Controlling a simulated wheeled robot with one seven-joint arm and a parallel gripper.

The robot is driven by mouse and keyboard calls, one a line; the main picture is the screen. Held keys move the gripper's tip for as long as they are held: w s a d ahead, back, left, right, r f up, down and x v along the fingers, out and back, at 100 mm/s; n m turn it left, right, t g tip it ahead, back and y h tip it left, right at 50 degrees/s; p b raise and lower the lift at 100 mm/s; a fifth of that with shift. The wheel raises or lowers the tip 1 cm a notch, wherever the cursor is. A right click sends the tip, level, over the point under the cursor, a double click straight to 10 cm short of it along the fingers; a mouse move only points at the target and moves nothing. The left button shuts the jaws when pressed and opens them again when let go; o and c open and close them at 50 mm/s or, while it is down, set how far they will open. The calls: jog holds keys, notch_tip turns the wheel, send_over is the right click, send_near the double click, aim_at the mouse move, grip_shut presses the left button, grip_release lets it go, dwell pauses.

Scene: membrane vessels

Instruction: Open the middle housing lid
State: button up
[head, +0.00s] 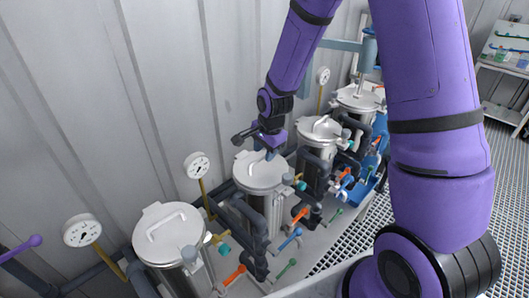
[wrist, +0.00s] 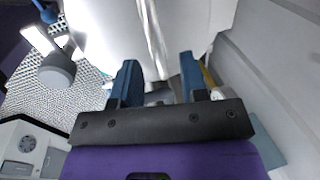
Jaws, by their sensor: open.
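Several steel housings with round lids stand in a row along the wall. The lid (head: 262,172) of the second housing from the front, the middle one of the nearest three, is flat and looks shut. My gripper (head: 268,153) is just above its far side. In the wrist view the pale lid (wrist: 100,30) fills the top, and its bar handle (wrist: 152,35) runs down toward the gap between my two blue fingertips (wrist: 158,78). The fingers are apart. I cannot tell whether they touch the handle, and its lower end is partly hidden.
The front housing lid (head: 168,235) and third housing lid (head: 320,130) stand either side. A gauge (head: 198,166) rises near the wall. Dark pipes and an orange valve handle (head: 299,215) crowd the right side. Grating floor (head: 495,180) lies beyond. A grey knob (wrist: 57,70) sits beside the lid.

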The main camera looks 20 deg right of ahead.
jog(key=shift+w+f, duration=0.1)
jog(key=shift+f, duration=0.4)
grip_shut()
jog(key=shift+a, duration=0.1)
